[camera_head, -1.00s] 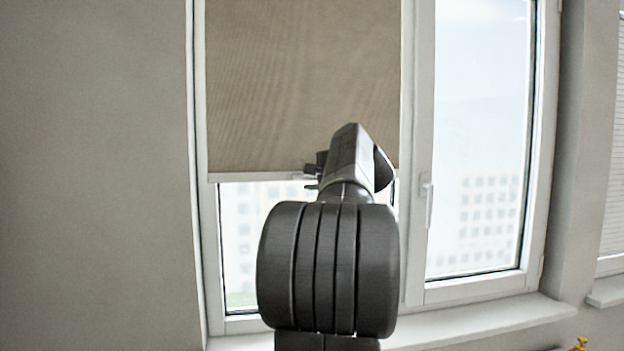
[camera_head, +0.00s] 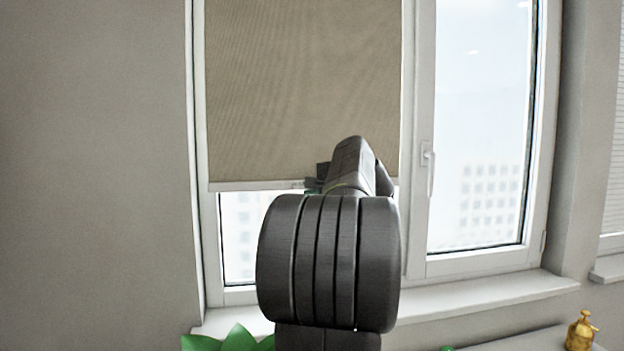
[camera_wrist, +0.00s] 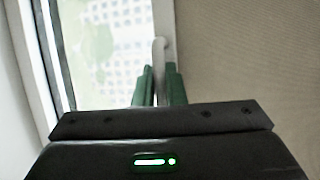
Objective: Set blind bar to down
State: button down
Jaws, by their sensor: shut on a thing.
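The beige blind (camera_head: 300,90) covers the upper part of the left window pane. Its white blind bar (camera_head: 250,185) runs level along the lower edge, above a strip of bare glass. In the wrist view the bar (camera_wrist: 164,20) shows as a pale strip beside the blind's fabric, with a light loop-like pull on it. My gripper (camera_wrist: 160,86) is shut on the blind bar at this pull, its green fingers on either side. In the head view my arm hides the bar's right part and most of the grip.
A white window handle (camera_head: 429,168) is on the right pane's frame. The white sill (camera_head: 480,293) lies below. A green plant (camera_head: 235,340) stands at the bottom, and a yellow bottle (camera_head: 581,331) at lower right.

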notch_tip(320, 180, down, 28)
jog(key=b, duration=1.8)
jog(key=shift+f, duration=0.15)
jog(key=c, duration=1.5)
grip_release()
jog(key=v, duration=1.3)
jog(key=shift+s+d+p, duration=0.25)
jog(key=shift+s+p, duration=0.05)
jog(key=shift+p, duration=0.15)
jog(key=shift+r, duration=0.2)
